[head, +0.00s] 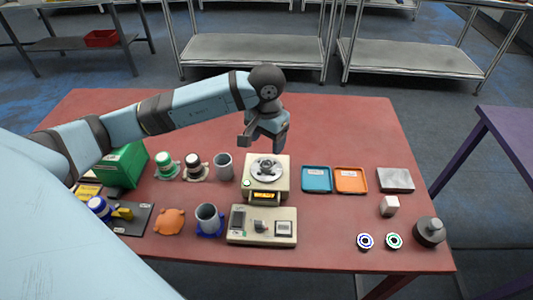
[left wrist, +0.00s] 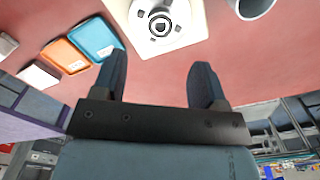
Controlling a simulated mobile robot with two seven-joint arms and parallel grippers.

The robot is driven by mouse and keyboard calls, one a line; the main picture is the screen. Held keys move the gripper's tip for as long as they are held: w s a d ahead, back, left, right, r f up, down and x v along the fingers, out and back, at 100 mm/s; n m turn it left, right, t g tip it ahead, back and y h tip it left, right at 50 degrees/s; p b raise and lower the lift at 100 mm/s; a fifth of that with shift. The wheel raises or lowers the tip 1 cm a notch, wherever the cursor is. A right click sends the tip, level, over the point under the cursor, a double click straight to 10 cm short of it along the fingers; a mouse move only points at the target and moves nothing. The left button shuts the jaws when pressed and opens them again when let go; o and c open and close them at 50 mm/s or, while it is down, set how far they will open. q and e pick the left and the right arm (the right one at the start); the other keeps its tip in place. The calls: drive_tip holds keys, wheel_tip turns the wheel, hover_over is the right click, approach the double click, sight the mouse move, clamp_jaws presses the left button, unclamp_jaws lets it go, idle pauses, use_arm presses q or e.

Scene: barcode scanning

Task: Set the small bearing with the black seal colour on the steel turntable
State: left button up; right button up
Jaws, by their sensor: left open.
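The steel turntable (head: 256,176) is a round silver disc on a cream machine at the table's middle; it also shows at the top of the left wrist view (left wrist: 182,12). A small bearing with a black ring (left wrist: 160,25) lies flat on the disc, near its middle. In the head view this bearing (head: 266,164) is small and dark. My left gripper (head: 262,143) is open and empty, above and just behind the turntable; its fingers (left wrist: 160,75) are apart with only table between them. Two other bearings, one blue-ringed (head: 365,241) and one green-ringed (head: 394,241), lie at the front right. My right gripper is out of view.
A blue tray (head: 317,188) and an orange tray (head: 351,189) lie right of the turntable. A grey cup (head: 224,166) stands to its left. A cream control box (head: 245,237) is in front. A dark weight (head: 429,232) stands front right. The table's back right is clear.

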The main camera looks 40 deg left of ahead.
use_arm(q)
drive_tip(key=shift+r, duration=2.35)
